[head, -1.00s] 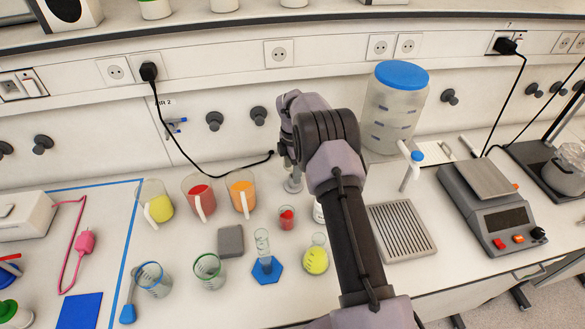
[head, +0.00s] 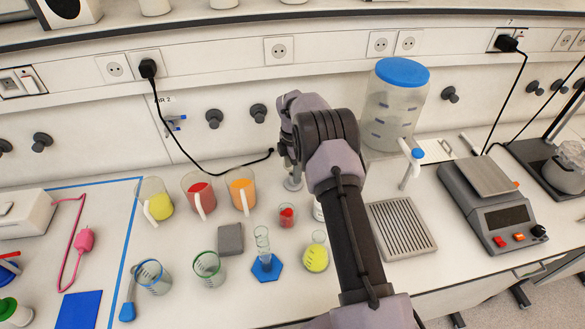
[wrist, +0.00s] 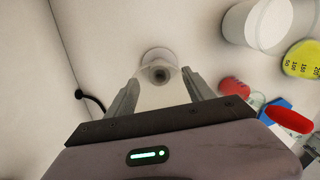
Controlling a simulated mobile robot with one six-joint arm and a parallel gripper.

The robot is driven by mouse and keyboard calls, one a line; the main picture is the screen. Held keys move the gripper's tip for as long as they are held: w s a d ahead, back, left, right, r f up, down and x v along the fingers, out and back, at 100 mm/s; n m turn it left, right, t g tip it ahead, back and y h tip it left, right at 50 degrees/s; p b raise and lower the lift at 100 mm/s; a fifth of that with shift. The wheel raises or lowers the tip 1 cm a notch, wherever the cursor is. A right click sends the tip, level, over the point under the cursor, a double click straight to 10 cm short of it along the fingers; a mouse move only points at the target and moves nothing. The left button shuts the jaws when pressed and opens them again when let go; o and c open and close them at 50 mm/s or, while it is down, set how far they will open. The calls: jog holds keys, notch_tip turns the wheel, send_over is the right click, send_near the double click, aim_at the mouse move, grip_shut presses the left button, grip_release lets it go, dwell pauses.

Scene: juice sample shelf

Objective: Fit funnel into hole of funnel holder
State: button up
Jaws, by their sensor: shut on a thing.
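In the wrist view my gripper (wrist: 161,82) is shut on the funnel (wrist: 162,97), a pale, whitish piece between its two fingers. A round end with a dark opening shows at the fingertips. Just past it is a pale ring-like shape (wrist: 157,55); I cannot tell whether this is the funnel holder or part of the funnel. In the head view my wrist and arm hide the fingers. A small pale, clear piece (head: 292,183) shows below my wrist near the back of the bench. I cannot tell whether the funnel is in a hole.
Red (head: 200,198) and orange (head: 241,193) jugs stand left of my arm. A small red beaker (head: 287,215), a white container (head: 318,211) and a yellow flask (head: 316,255) stand close by. A large blue-lidded tank (head: 392,110) is to the right, with a slotted tray (head: 402,228) in front.

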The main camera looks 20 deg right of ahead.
jog(key=shift+f, duration=0.35)
jog(key=o, duration=1.5)
jog(key=shift+o, duration=0.2)
notch_tip(320, 180, up, 18)
jog(key=p, duration=0.3)
jog(key=shift+f, duration=0.15)
